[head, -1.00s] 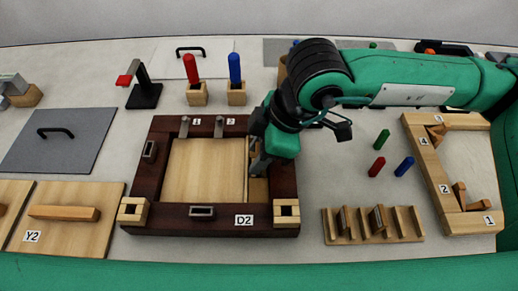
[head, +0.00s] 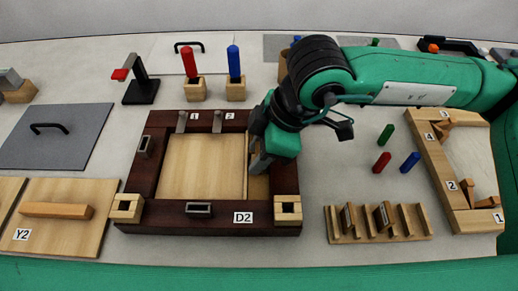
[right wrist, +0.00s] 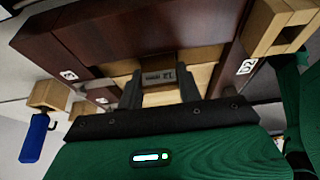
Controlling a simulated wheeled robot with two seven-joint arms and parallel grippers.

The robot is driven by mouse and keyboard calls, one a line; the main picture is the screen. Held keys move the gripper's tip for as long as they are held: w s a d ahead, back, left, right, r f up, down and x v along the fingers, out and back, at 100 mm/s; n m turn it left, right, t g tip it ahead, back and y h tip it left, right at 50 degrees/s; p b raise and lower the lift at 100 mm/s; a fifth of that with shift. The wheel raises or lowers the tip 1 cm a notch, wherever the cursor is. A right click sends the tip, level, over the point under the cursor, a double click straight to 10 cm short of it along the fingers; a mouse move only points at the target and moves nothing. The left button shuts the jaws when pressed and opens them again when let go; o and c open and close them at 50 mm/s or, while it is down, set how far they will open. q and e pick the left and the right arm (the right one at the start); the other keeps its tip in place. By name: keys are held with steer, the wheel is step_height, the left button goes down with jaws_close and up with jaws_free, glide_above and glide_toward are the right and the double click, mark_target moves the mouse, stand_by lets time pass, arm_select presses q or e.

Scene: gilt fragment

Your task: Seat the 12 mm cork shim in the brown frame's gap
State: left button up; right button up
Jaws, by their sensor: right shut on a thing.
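The dark brown frame (head: 128,187), labelled D2, lies on the table around a pale wooden panel (head: 203,167). A gap runs between the panel and the frame's right side, with pale wood showing in it. My right gripper (head: 257,168) points down over this gap. In the right wrist view my right gripper (right wrist: 160,92) is shut on the cork shim (right wrist: 160,77), a small pale piece whose label seems to read 12. The shim is at the gap between frame and panel; its lower edge is hidden, so its depth is unclear. My left gripper is not in view.
A slotted wooden rack (head: 377,236) stands right of the frame, with green, red (head: 382,162) and blue pegs behind it. A pale wooden frame (head: 437,170) lies farther right. Red and blue handled blocks (head: 236,92) stand behind the brown frame. A Y2 board (head: 62,232) lies left.

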steer(key=shift+f+b, duration=0.3)
steer(key=o, duration=1.1)
steer(key=v, duration=1.4)
steer(key=shift+f, duration=0.1)
